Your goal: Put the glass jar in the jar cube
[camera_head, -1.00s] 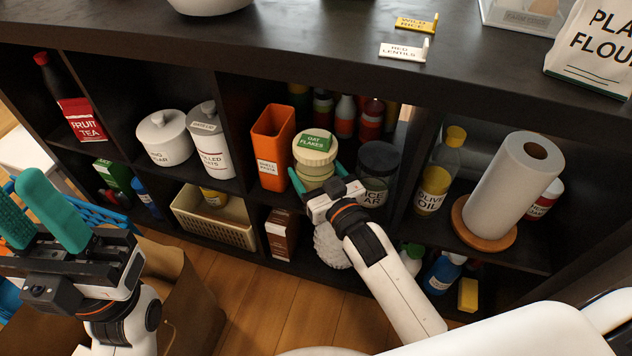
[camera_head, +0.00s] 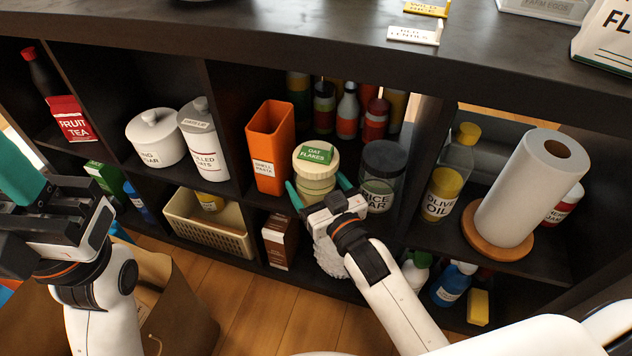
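The glass jar (camera_head: 316,168) has a cream lid with a green "OAT FLAKES" label. It stands upright in the middle cube, between an orange container and a dark-lidded glass jar marked "RICE" (camera_head: 380,172). My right gripper (camera_head: 315,187) is in front of the oat jar, with one teal finger on each side of it. The fingers look spread a little wider than the jar, and part of its lower body is hidden. My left gripper (camera_head: 22,182) is at the left edge, away from the shelf cubes. Only one of its fingers shows clearly.
An orange container (camera_head: 271,148) stands just left of the jar. Several bottles stand behind it. Left cubes hold white canisters (camera_head: 204,138) and a fruit tea box (camera_head: 72,118). Right cube holds oil (camera_head: 441,192) and a paper towel roll (camera_head: 528,188). Below are a basket (camera_head: 208,227) and boxes.

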